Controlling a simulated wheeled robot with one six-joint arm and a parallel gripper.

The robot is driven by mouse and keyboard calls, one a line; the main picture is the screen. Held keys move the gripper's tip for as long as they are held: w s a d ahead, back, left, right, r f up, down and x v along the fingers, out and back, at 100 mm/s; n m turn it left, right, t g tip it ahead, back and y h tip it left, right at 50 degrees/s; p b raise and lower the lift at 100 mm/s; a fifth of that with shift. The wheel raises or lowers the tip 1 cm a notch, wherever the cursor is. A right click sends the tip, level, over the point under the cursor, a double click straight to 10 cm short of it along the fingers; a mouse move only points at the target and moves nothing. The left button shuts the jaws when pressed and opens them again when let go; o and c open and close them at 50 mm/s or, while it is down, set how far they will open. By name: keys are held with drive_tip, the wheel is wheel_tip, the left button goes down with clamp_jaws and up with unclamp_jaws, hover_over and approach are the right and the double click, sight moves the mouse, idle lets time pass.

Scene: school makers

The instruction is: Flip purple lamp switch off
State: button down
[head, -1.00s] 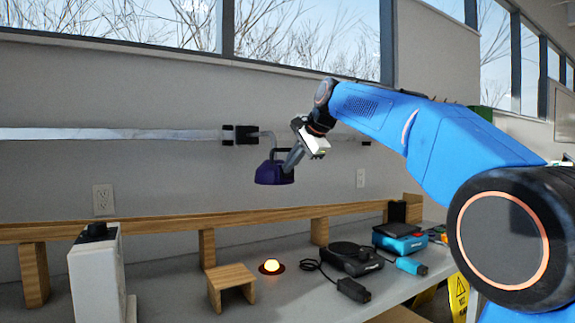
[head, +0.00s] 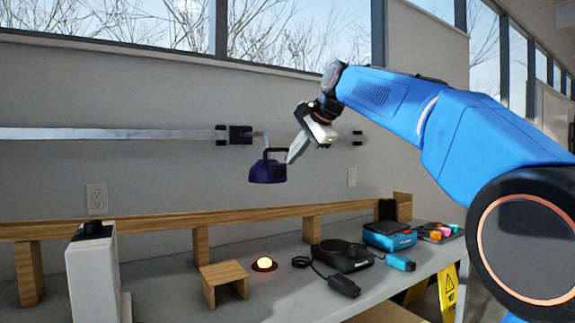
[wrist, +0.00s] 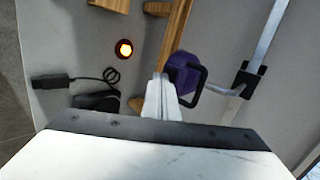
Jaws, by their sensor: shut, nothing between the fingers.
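The purple lamp (head: 267,174) hangs from a bent grey arm on the wall rail above the bench, with a black loop-shaped part on its right side. My gripper (head: 291,160) is shut and empty, its tips close to the right side of the lamp by that black loop. In the wrist view the purple lamp (wrist: 183,72) is just beyond and right of my gripper's fingertips (wrist: 160,80). I cannot tell whether they touch. The switch's position cannot be made out.
A silver rail (head: 110,134) with a black clamp (head: 235,134) runs along the wall. On the bench below are a glowing orange dome (head: 264,264), a wooden stand (head: 224,276), a black device (head: 343,255), a blue box (head: 389,236) and a white block (head: 93,277). A wooden ledge (head: 150,224) lines the wall.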

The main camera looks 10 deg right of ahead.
drive_tip(key=v, duration=0.3)
drive_tip(key=a+v, duration=0.1)
drive_tip(key=v, duration=0.1)
drive_tip(key=shift+s+d+r, duration=0.1)
drive_tip(key=shift+s+r, duration=0.15)
drive_tip(key=shift+s, duration=0.15)
drive_tip(key=shift+s+f, duration=0.1)
drive_tip(key=s+d+f+n+g+h, duration=0.1)
drive_tip(key=s+f+n, duration=0.3)
drive_tip(key=s+f, duration=0.8)
drive_tip(key=s+d+f+n+g+h, duration=0.1)
drive_tip(key=s+d+f+n, duration=0.2)
drive_tip(key=s+f, duration=0.9)
drive_tip(key=s+d+f+n+g+h, duration=0.1)
drive_tip(key=s+f+n, duration=0.5)
drive_tip(key=f, duration=1.9)
drive_tip(key=s+d+h, duration=0.1)
drive_tip(key=s, duration=0.5)
drive_tip(key=shift+s+d+f+g, duration=0.3)
drive_tip(key=shift+s+d+g, duration=0.1)
